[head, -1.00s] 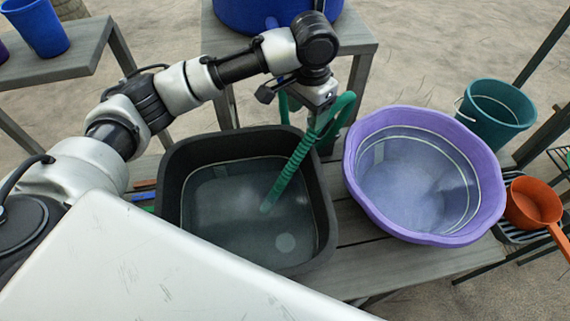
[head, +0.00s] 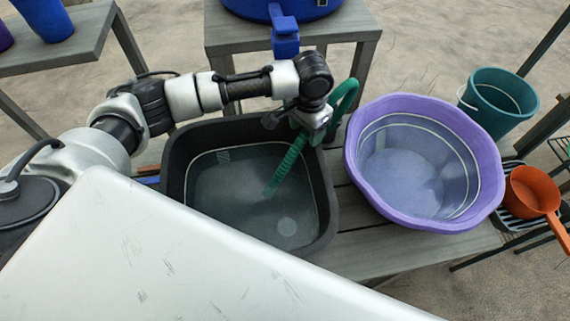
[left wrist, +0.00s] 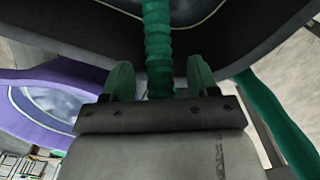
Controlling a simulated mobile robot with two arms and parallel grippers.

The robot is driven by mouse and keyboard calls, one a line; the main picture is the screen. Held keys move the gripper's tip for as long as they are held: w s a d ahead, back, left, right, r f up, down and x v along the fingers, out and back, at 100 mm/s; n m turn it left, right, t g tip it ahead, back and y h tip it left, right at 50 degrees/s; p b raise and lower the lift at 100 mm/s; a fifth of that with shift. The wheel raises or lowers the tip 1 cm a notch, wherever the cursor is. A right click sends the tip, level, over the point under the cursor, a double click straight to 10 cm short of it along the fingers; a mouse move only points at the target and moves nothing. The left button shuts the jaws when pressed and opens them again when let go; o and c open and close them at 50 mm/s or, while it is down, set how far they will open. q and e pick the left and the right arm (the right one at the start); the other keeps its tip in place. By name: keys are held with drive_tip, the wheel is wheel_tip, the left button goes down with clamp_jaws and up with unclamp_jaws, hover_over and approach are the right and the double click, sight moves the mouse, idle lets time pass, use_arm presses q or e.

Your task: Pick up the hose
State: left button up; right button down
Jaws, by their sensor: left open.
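The green ribbed hose (head: 287,168) hangs over the far rim of the dark basin (head: 330,215), its end down inside. Another stretch of it loops up behind the rim. My left gripper (head: 303,134) is above the basin's far right corner, at the hose. In the left wrist view the hose (left wrist: 158,45) runs between the two spread green fingers of my left gripper (left wrist: 160,80), with a gap showing on each side. The fingertips are hard to make out in the head view. My right gripper is not in view.
A purple tub (head: 373,195) stands right of the basin on the grey bench (head: 375,255). A teal bucket (head: 480,122) and an orange scoop (head: 532,190) are farther right. A blue barrel with a spigot (head: 285,38) sits on a stand (head: 345,30) behind.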

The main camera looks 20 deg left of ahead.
use_arm(q)
drive_tip(key=c, duration=0.9)
drive_tip(key=shift+r, duration=0.1)
wheel_tip(320, 180, up, 9)
drive_tip(key=shift+w+r, duration=0.1)
drive_tip(key=shift+r, duration=0.05)
drive_tip(key=w+d+r+p, duration=0.1)
drive_tip(key=w+r+p, duration=0.1)
drive_tip(key=p, duration=0.1)
drive_tip(key=w+r+p, duration=0.1)
drive_tip(key=r+p, duration=0.2)
drive_tip(key=w+d+r+p, duration=0.1)
drive_tip(key=w+r+p, duration=0.1)
drive_tip(key=r+p, duration=0.1)
drive_tip(key=shift+w+d+r, duration=0.15)
drive_tip(key=shift+w+d, duration=0.2)
